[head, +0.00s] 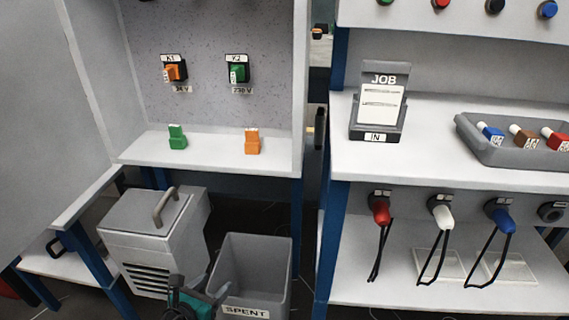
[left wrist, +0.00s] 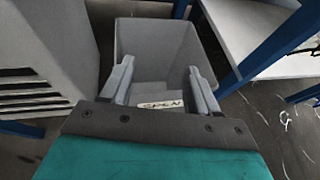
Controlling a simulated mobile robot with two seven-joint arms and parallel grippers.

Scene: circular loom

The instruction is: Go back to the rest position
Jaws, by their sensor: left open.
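My left gripper (head: 196,296) shows at the bottom of the head view, in front of the grey SPENT bin (head: 252,262) and the grey lidded box. In the left wrist view the two fingers of the left gripper (left wrist: 163,84) stand well apart with nothing between them. The SPENT bin (left wrist: 160,42) lies beyond them, and its label shows between the fingers. The visible part of the bin's inside looks empty. My right gripper is in neither view.
A grey lidded box (head: 152,240) stands left of the bin. A white shelf (head: 215,152) above carries a green plug (head: 177,137) and an orange plug (head: 252,141). To the right, a bench holds a JOB stand (head: 380,102) and a grey tray (head: 490,152). Blue posts flank the bin.

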